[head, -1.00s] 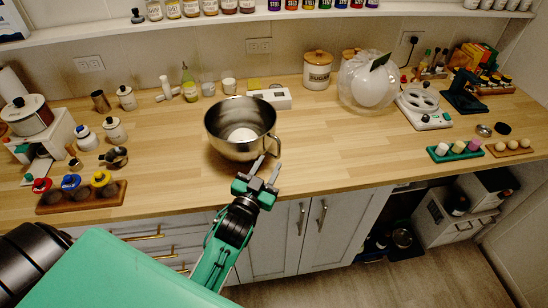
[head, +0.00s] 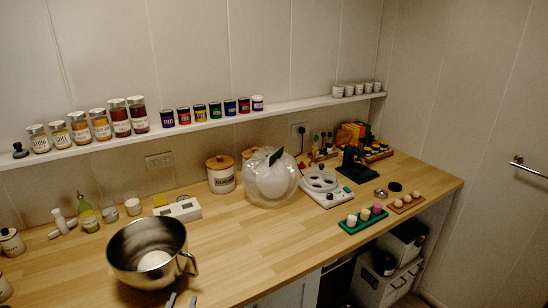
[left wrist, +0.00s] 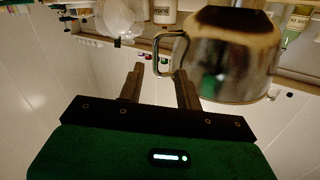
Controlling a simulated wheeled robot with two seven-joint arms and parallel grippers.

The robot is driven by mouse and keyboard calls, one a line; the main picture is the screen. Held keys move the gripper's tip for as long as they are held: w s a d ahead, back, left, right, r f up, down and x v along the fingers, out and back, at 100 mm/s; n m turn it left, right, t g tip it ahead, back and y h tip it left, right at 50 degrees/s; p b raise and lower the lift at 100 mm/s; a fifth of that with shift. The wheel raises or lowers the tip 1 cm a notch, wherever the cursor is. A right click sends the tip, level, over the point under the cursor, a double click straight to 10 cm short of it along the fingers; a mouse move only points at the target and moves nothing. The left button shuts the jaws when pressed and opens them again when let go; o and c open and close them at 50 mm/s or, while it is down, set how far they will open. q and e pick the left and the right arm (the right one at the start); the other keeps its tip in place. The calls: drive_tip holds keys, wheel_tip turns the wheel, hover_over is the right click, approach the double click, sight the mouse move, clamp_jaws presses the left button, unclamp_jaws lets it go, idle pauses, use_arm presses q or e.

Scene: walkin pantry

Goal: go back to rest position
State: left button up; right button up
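My left gripper (head: 181,300) shows only its fingertips at the bottom edge of the head view, just in front of the steel bowl (head: 120,255). In the left wrist view the two fingers (left wrist: 158,88) stand apart with nothing between them, so it is open and empty. The bowl also shows in the left wrist view (left wrist: 230,70), beyond the fingers, with its handle close to them. A white round thing (head: 154,261) lies inside the bowl. My right gripper is in neither view.
The wooden counter (head: 240,250) is clear right of the bowl. A wrapped bundle (head: 272,182), a white scale-like device (head: 322,190) and a green tray (head: 362,222) stand further right. A shelf (head: 200,127) with several jars runs along the wall. A rail (head: 530,167) is at the far right.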

use_arm(q)
drive_tip(key=s+d+f+g, duration=0.1)
drive_tip(key=s+f+g, duration=0.2)
drive_tip(key=s+g, duration=0.35)
drive_tip(key=s+f+g+h, duration=0.1)
drive_tip(key=s+f+g, duration=0.25)
drive_tip(key=s, duration=0.55)
drive_tip(key=s+d+f+g, duration=0.1)
drive_tip(key=s+f+g, duration=0.25)
drive_tip(key=s, duration=0.45)
wheel_tip(320, 180, down, 32)
drive_tip(key=g, duration=0.2)
drive_tip(key=s+a+f, duration=0.1)
drive_tip(key=s+f, duration=0.8)
drive_tip(key=s+a+f+m+g, duration=0.1)
drive_tip(key=s+a+f, duration=0.1)
drive_tip(key=s+f, duration=0.7)
drive_tip(key=shift+s+a+f, duration=0.3)
drive_tip(key=shift+s+f, duration=0.05)
drive_tip(key=shift+s, duration=0.2)
